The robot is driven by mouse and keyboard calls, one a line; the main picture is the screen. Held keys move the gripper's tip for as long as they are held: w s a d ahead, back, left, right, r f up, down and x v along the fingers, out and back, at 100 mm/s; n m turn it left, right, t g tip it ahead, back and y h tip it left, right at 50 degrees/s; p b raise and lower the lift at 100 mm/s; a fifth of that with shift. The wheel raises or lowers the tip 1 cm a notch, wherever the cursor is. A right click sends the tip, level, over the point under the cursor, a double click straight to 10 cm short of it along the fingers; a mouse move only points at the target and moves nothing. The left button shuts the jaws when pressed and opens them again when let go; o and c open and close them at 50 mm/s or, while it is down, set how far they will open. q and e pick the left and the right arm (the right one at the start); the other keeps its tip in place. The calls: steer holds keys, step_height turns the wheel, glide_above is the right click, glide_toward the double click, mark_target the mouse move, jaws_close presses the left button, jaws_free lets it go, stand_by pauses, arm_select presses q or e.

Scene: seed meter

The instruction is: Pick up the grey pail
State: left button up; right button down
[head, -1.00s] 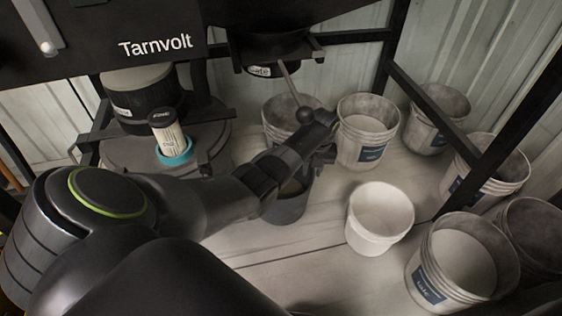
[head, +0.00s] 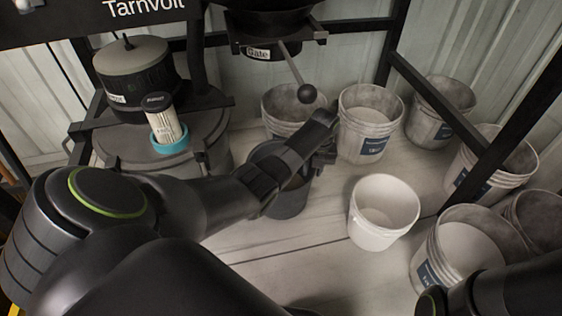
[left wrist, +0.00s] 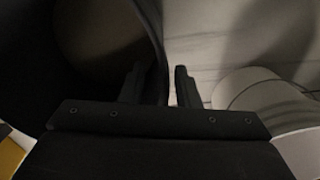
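The dark grey pail (head: 290,205) stands on the pale floor below the gate, partly hidden behind my left arm. My left gripper (head: 325,138) is over the pail's right side in the head view. In the left wrist view the two fingers (left wrist: 160,85) are apart. The dark curved wall of the pail (left wrist: 155,25) comes down between them, with a visible gap to the right finger. Whether the fingers touch the pail is too dark to tell. Part of my right arm shows at the lower right of the head view; its gripper is not clearly seen.
A white pail (head: 382,212) stands just right of the grey one. Several labelled buckets (head: 368,125) stand behind and to the right. The gate lever with its ball (head: 307,93) hangs above my left gripper. Dark frame posts (head: 510,125) cross the right side.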

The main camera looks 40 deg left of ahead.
arm_select(q)
steer(key=shift+f, duration=0.7)
jaws_close()
steer(key=shift+a+r, duration=0.1)
stand_by(0.9)
